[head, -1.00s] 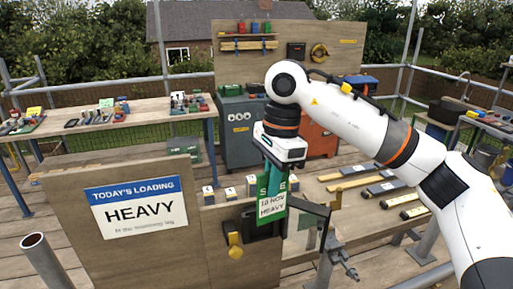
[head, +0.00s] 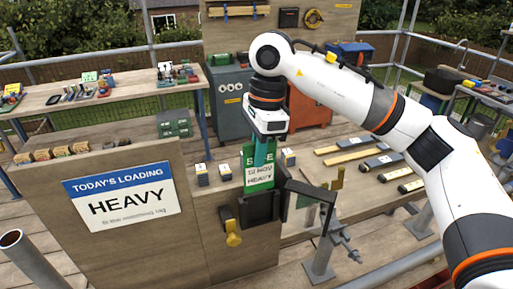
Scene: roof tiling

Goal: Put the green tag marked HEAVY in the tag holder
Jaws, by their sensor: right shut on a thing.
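The green tag (head: 259,182) has a white label whose last line reads HEAVY. My right gripper (head: 264,155) points down and is shut on the tag's upper part. The tag hangs upright. A black holder (head: 258,210), which looks like the tag holder, is fixed to the front of the wooden board. The tag's lower edge is at the holder's top edge in the head view. I cannot tell whether the tag is touching it or inside it. My left gripper is not in view.
A "TODAY'S LOADING HEAVY" sign (head: 122,201) is on the wooden board (head: 205,260) at left. Small boxes (head: 202,175) stand behind the board.

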